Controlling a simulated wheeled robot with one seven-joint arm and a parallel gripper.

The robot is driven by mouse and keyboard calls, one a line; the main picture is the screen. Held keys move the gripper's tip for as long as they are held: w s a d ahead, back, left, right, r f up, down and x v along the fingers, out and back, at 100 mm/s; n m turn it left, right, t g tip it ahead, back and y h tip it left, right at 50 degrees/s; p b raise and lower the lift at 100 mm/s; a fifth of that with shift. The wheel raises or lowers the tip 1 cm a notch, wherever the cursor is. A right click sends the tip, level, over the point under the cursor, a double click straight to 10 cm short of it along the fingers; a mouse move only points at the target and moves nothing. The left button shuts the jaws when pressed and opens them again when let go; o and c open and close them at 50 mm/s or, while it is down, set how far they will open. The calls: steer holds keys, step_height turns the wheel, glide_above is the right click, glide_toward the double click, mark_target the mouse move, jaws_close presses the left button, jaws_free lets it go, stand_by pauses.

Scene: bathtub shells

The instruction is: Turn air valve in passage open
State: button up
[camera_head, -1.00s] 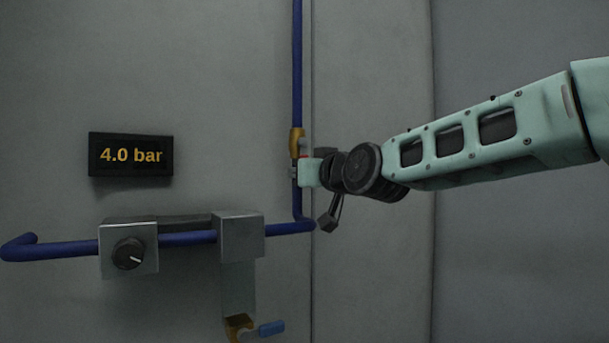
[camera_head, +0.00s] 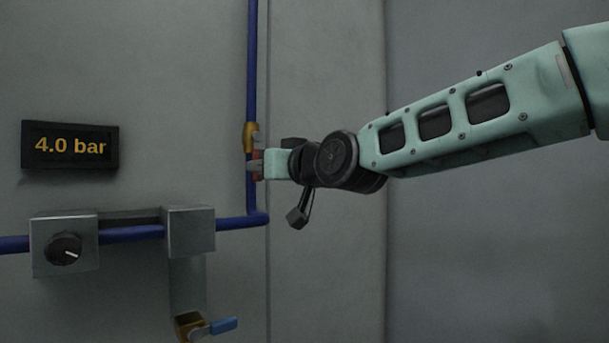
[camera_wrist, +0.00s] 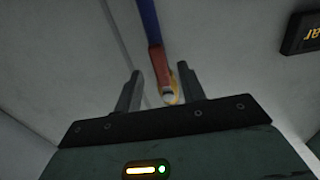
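The air valve is a brass body (camera_head: 249,136) on the vertical blue pipe, with a red handle (camera_head: 257,157). In the wrist view the red handle (camera_wrist: 158,66) looks roughly in line with the blue pipe (camera_wrist: 148,20), and the brass body (camera_wrist: 176,88) is partly behind it. My gripper (camera_head: 257,155) is at the valve from the right. In the wrist view my gripper (camera_wrist: 160,82) has its two fingers apart, with the handle between them and visible gaps on both sides. I cannot tell how deep the handle lies between the fingers.
A black display (camera_head: 70,146) reads 4.0 bar on the wall. Below it are a regulator with a black knob (camera_head: 62,249), a grey block (camera_head: 189,231) and a lower brass valve (camera_head: 188,324) with a blue handle (camera_head: 224,325). Free space lies right of the wall panel.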

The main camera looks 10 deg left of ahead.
steer(key=v, duration=1.2)
steer(key=shift+s+d, duration=0.25)
